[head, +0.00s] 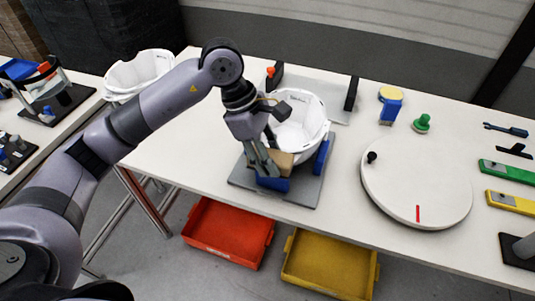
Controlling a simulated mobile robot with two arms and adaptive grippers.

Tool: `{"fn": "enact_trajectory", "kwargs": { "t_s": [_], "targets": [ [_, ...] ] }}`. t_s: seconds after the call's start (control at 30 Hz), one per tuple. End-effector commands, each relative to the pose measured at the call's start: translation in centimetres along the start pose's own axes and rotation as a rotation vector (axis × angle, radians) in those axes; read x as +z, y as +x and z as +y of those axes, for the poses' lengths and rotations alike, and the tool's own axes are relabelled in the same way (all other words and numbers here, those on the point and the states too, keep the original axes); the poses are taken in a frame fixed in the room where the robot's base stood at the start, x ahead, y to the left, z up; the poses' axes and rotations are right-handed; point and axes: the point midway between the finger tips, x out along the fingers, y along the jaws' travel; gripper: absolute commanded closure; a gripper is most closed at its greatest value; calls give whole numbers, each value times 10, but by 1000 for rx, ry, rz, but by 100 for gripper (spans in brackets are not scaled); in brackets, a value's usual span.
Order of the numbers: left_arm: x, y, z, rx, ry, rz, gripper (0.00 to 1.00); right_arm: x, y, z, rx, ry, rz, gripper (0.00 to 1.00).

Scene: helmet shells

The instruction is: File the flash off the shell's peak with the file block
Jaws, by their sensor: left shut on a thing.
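The white helmet shell (302,122) sits open side up on a grey plate (240,181) with blue supports (321,157) beside it, near the table's front edge. My left gripper (268,160) reaches in from above and is shut on a tan block (285,160), which looks like the file block. The block is at the shell's front lower side, close to another blue support (272,184). The gripper and block hide the peak, so I cannot tell whether they touch or see any flash. My right gripper is out of view.
A round white turntable (415,190) with a black knob stands to the right. A yellow-topped blue brush (390,108), a green knob (422,123) and green and yellow tools (508,171) lie beyond. Red (225,233) and yellow (330,265) bins are below. Another white shell (140,72) is at left.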

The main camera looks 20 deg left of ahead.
Motion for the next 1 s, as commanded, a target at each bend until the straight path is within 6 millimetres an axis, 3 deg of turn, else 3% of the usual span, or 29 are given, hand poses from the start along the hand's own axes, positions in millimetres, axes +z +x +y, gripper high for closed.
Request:
{"fn": "enact_trajectory", "kwargs": {
  "t_s": [0.27,0.8,1.0],
  "targets": [
    [12,5,0,1,1,0,86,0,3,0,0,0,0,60],
    [-22,-4,0,2,-2,2,86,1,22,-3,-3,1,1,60],
    [-26,-7,0,1,-1,0,86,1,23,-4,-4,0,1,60]
  ]
}}
